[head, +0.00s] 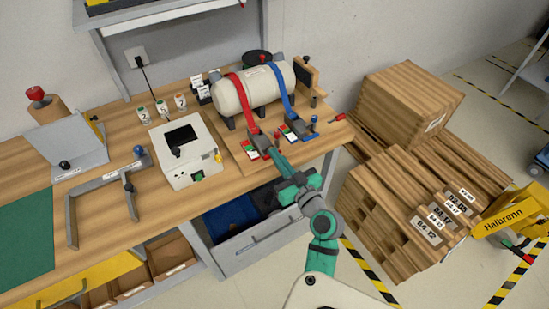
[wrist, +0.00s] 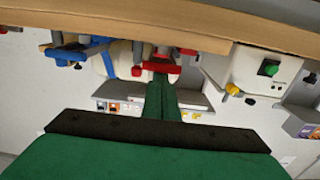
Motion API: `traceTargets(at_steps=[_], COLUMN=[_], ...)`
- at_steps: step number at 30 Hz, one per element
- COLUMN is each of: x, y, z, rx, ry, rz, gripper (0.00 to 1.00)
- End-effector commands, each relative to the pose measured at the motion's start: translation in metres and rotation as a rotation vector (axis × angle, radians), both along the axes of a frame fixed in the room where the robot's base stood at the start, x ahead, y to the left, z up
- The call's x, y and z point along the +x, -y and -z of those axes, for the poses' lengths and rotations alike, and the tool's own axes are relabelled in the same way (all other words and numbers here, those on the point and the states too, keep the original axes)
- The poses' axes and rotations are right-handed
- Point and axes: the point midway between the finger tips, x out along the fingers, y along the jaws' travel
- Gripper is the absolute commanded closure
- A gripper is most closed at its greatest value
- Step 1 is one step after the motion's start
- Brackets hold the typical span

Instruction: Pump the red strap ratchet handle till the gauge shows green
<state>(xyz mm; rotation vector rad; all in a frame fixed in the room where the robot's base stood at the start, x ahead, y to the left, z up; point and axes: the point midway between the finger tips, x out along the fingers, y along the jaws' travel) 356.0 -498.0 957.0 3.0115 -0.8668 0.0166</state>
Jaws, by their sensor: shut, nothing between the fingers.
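A white tank (head: 253,88) lies on a board on the workbench, with a red strap (head: 242,100) and a blue strap (head: 280,84) over it. The red strap runs down to a dark ratchet (head: 257,139) at the board's front. A small red, white and green gauge (head: 250,151) sits beside it; its reading is too small to tell. My gripper (head: 271,150) is shut and empty, its fingertips close to the red ratchet. In the wrist view the shut fingers (wrist: 161,88) point at the red handle (wrist: 156,70); I cannot tell whether they touch.
The blue strap's ratchet (head: 298,127) stands close to the right, with its own gauge. A white box with a dark screen (head: 186,150) is left of the board. A grey drawer (head: 255,241) is below the bench edge. Stacked wooden crates (head: 412,98) stand at the right.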

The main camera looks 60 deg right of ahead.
Motion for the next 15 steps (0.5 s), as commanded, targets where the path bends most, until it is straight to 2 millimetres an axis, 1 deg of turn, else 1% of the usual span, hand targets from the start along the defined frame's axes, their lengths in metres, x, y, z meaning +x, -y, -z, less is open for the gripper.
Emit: traceTargets(at_steps=[1,7,8,9,15], x=[-0.001,-0.002,-0.008,-0.013,-0.037], y=[-0.002,-0.005,-0.008,-0.012,-0.029], z=[0.001,-0.036,-0.028,-0.023,-0.007], rx=[0.009,-0.009,-0.002,0.000,-0.005], ry=[-0.011,0.006,0.003,0.004,0.008], rz=[-0.004,-0.003,-0.002,-0.002,-0.006], gripper=[1.00,1.00,1.00,1.00,1.00])
